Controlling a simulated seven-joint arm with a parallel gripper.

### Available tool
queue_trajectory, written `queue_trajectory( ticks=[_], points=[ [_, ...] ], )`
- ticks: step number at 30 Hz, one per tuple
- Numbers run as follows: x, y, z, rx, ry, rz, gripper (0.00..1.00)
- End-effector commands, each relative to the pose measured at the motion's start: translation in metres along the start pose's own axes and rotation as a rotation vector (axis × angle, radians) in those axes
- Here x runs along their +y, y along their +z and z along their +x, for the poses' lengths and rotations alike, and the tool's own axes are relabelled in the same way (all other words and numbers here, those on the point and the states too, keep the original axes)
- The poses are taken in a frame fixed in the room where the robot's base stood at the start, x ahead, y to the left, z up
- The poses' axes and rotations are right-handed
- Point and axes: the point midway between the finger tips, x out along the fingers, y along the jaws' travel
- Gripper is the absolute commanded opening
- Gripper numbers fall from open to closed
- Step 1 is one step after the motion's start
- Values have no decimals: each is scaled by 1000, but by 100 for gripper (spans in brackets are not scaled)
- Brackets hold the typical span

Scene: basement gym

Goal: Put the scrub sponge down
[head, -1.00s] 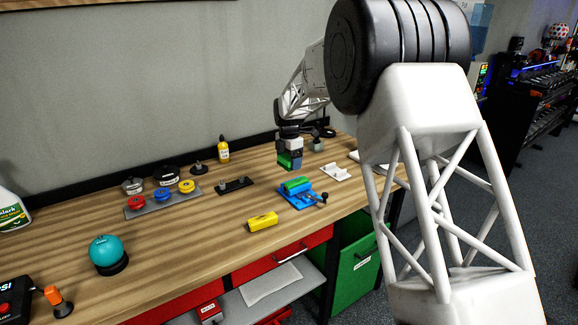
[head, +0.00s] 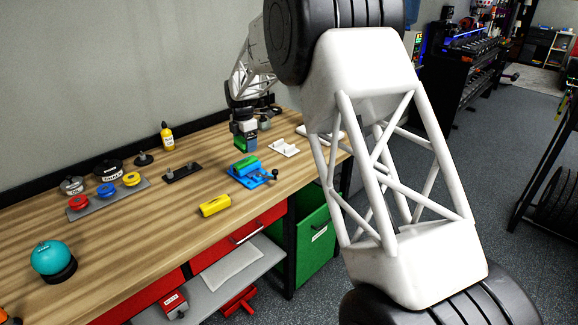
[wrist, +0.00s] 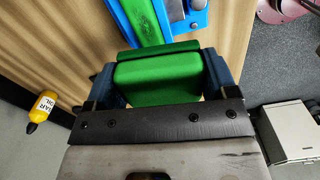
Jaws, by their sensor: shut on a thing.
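My gripper (head: 245,143) is over the far right part of the wooden workbench, pointing down. In the wrist view its two blue fingers (wrist: 158,75) are shut on the scrub sponge (wrist: 155,84), a green block with a darker green layer on its far side. In the head view only a small green part of the sponge (head: 240,148) shows between the fingers. I cannot tell whether it touches the bench. A blue vise (head: 262,180) with a green piece in it stands just in front of my gripper; it also shows in the wrist view (wrist: 196,20).
A yellow block (head: 215,206) lies on the workbench (head: 130,225), left of the vise. A white bracket (head: 285,149) stands to the right of my gripper. A black rack (head: 182,173) and a yellow bottle (head: 167,136) are to the left. Bare wood lies between them.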

Motion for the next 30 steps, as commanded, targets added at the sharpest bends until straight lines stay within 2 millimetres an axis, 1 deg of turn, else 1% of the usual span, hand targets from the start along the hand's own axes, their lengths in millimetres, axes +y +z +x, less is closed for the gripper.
queue_trajectory(
  ticks=[1, 9, 12, 15, 21, 26, 30],
  points=[
    [-6, 10, 2, 0, 1, 45, 57],
    [-47, 68, 26, 0, 1, 378, 57],
    [-59, 84, 32, 0, 2, 479, 57],
    [-70, 97, 39, 0, 0, 562, 57],
    [-89, 117, 49, 0, 1, 695, 57],
    [-105, 127, 59, 0, 0, 789, 57],
    [-121, 133, 70, 0, -1, 868, 57]
  ],
)
